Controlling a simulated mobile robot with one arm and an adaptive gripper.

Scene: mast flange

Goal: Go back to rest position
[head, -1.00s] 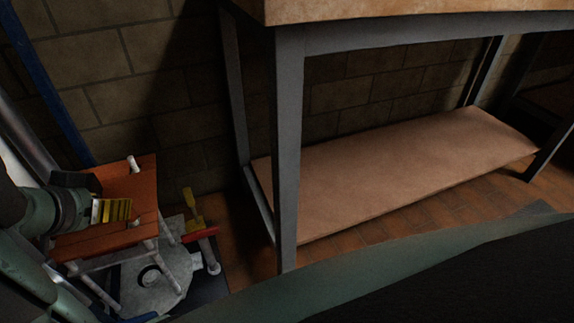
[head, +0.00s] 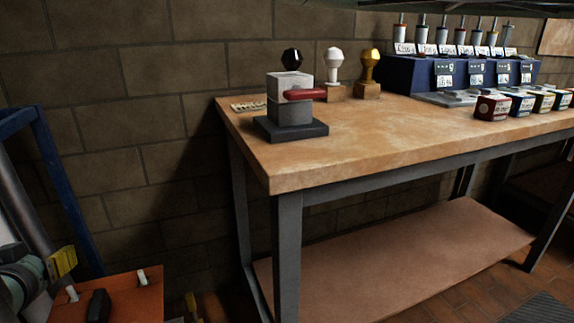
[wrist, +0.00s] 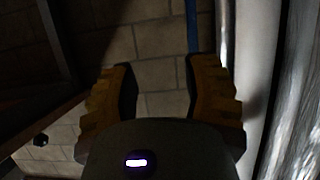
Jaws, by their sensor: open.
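My gripper (head: 62,262) shows at the lower left of the head view, its yellow fingers at the left of an orange-topped stool (head: 135,290). In the wrist view, my gripper (wrist: 163,80) has its two yellow fingers wide apart with nothing between them. Behind them are a dark block wall (wrist: 158,45) and a shiny metal column at right. A small black object (head: 98,305) sits on the orange top, apart from the fingers.
A wooden workbench (head: 330,165) with a lower shelf (head: 420,260) stands at the centre and right. On it are a grey block with a red handle (head: 290,105), several knobs and labelled blue boxes (head: 440,75). A blue frame (head: 65,180) stands at the left.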

